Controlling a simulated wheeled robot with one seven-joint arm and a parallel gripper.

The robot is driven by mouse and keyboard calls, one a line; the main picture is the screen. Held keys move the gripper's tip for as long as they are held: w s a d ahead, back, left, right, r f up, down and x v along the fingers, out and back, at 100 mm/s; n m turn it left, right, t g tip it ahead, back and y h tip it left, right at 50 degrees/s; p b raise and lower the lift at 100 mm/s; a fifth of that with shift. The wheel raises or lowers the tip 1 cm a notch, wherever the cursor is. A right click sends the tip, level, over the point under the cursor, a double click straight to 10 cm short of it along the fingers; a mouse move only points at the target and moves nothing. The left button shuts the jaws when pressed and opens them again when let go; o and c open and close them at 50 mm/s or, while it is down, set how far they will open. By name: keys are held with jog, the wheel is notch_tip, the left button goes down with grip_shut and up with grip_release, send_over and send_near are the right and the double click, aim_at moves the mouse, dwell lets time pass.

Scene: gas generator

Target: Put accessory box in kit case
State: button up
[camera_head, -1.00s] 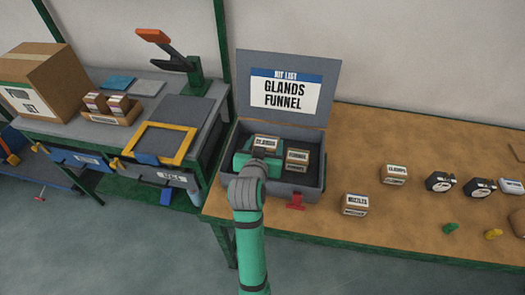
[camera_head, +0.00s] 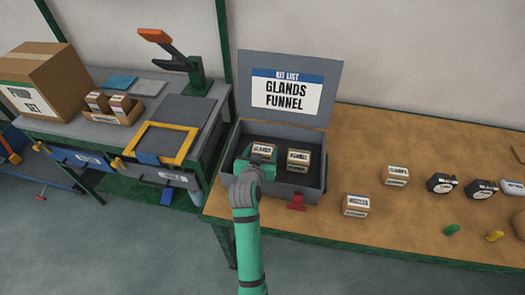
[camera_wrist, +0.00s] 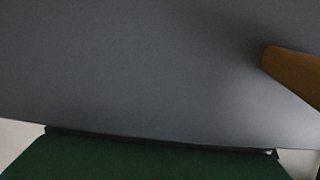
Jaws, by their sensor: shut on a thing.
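The open grey kit case (camera_head: 313,193) stands at the left end of the wooden bench, its lid raised at the back and labelled "GLANDS FUNNEL". My gripper (camera_head: 260,162) is inside the left part of the case, shut on the small box labelled GLANDS (camera_head: 262,149). The gripper hides this box's lower part, so I cannot tell whether it touches the case floor. The box labelled FUNNEL (camera_head: 298,158) sits in the right part of the case, apart from the gripper. The wrist view shows mostly a grey surface and a green strip; no box label shows there.
A NOZZLES box (camera_head: 355,206) and a CLAMPS box (camera_head: 396,175) stand on the bench (camera_head: 420,135) right of the case. Black round items and small green and yellow pieces lie farther right. A grey side table stands left.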

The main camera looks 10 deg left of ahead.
jog(key=shift+f, duration=0.1)
jog(key=o, duration=1.2)
jog(key=shift+c, duration=0.2)
jog(key=shift+s+r, duration=0.1)
jog(key=shift+r, duration=0.1)
jog(key=v, duration=1.1)
jog(key=shift+s, duration=0.4)
jog(key=shift+r, duration=0.15)
